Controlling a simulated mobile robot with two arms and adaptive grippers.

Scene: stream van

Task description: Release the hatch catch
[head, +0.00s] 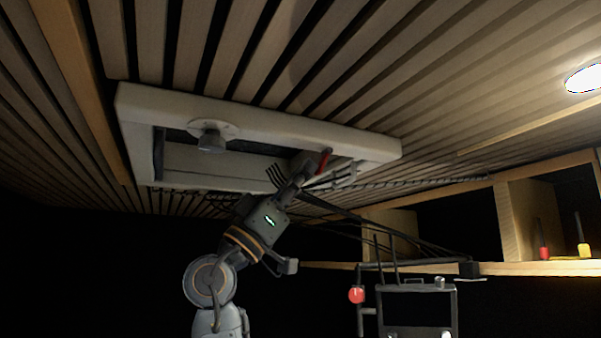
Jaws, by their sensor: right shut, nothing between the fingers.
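The white hatch frame (258,118) is set in the slatted ceiling. A round grey knob (211,139) sits on the left part of its rim. A small red catch (324,160) shows at the right part of the frame, tilted. My right gripper (303,165) reaches up from below and is shut and empty. Its fingertips are right beside the red catch; I cannot tell whether they touch it. The fingers hide part of the hatch opening. My left gripper is out of view.
Dark cables (375,222) hang from the hatch's right side toward the wooden shelf (520,267). Red (543,252) and yellow (584,248) handled tools stand there. A dark rack with a red ball (356,295) stands below. A lamp (584,79) glows in the ceiling.

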